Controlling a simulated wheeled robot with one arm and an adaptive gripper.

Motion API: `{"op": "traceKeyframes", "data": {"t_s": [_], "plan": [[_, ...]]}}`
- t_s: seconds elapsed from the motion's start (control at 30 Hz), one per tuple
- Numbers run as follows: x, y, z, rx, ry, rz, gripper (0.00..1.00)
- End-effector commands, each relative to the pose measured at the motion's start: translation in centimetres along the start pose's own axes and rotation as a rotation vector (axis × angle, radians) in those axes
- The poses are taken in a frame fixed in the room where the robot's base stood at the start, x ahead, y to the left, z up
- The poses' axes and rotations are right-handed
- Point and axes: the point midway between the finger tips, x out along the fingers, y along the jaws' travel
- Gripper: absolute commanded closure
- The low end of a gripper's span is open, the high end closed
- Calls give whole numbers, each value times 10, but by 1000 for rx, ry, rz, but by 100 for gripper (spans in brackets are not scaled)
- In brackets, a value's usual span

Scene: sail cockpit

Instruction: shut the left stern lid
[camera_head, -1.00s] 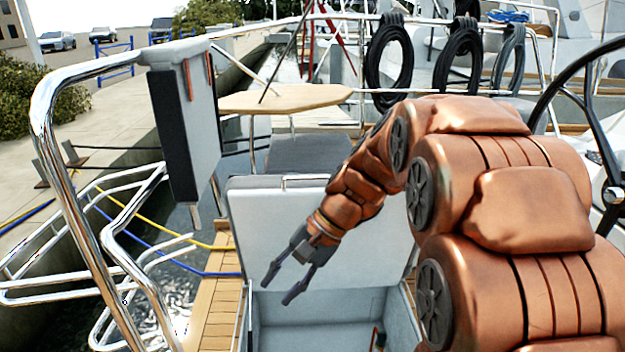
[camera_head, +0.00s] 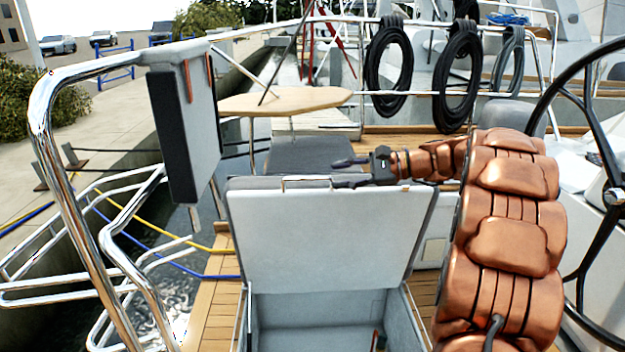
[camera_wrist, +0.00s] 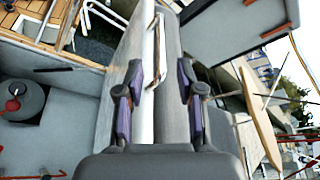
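The left stern lid (camera_head: 325,240) stands open and upright over its locker, its pale inner face toward the head camera. A metal handle (camera_head: 305,179) runs along its top edge. The handle (camera_wrist: 157,45) shows ahead of the fingertips. The gripper holds nothing.
The open locker (camera_head: 320,308) lies below the lid. A round-ended wooden table (camera_head: 285,100) stands behind it. A steel rail (camera_head: 75,180) and a hanging grey panel (camera_head: 190,120) are at left. A steering wheel (camera_head: 590,180) is at right.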

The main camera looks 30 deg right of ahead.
Motion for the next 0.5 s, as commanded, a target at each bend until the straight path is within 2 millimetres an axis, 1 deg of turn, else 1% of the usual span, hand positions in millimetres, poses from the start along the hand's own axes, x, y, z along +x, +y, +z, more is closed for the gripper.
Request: {"op": "traceKeyframes", "data": {"t_s": [0.07,0.17,0.5], "plan": [[2,-2,-1,2,-2,-5,63],[12,-2,0,1,-2,-4,63],[60,-2,0,2,-3,-1,63]]}}
